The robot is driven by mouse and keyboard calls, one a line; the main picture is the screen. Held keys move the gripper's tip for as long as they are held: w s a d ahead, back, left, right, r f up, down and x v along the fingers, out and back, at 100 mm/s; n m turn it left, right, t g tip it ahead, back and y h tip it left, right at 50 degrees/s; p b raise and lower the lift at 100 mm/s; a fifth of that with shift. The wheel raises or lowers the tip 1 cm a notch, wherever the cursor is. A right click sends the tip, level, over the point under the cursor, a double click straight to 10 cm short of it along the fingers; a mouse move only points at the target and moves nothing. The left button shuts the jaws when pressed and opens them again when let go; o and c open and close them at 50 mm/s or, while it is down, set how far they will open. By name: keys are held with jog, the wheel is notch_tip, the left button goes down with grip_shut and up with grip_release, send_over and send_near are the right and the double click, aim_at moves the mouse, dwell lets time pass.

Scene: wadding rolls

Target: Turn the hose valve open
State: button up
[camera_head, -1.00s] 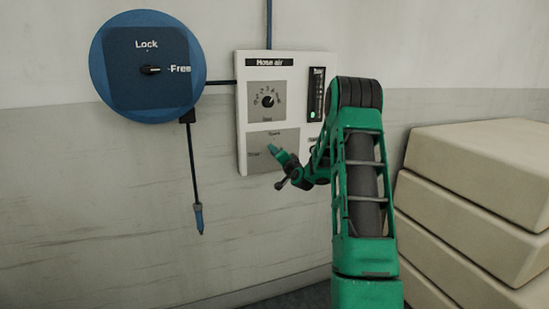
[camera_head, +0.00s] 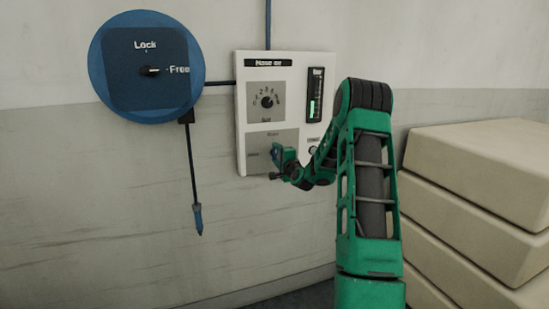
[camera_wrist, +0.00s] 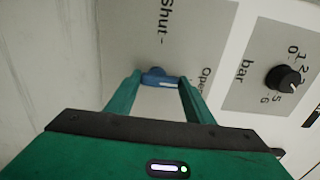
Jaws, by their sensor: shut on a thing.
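The hose valve is a blue handle (camera_wrist: 154,75) on the lower grey plate (camera_head: 257,140) of the white "Hose air" panel (camera_head: 243,120). The plate is marked "Open" at the top and "Shut" at the left in the head view. In the wrist view the handle sits between the two green fingers of my gripper (camera_wrist: 161,80), which is shut on it. A white mark on the handle lies on its side toward "Open". In the head view my gripper (camera_head: 278,156) is against the plate and mostly covers the handle.
Above the valve is a black bar dial (camera_head: 267,102), with a gauge (camera_head: 314,95) showing a green bar beside it. A blue hose reel (camera_head: 150,100) with Lock and Free marks hangs left, its hose end (camera_head: 198,218) dangling. Stacked pale blocks (camera_head: 480,165) stand right.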

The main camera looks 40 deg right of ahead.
jog(key=shift+s+f, duration=0.1)
jog(key=shift+f, duration=0.15)
jog(key=o, duration=0.8)
jog(key=shift+o, duration=1.4)
jog(key=shift+r, duration=0.1)
jog(key=v, duration=1)
jog(key=shift+s, duration=0.25)
jog(key=shift+a, duration=0.1)
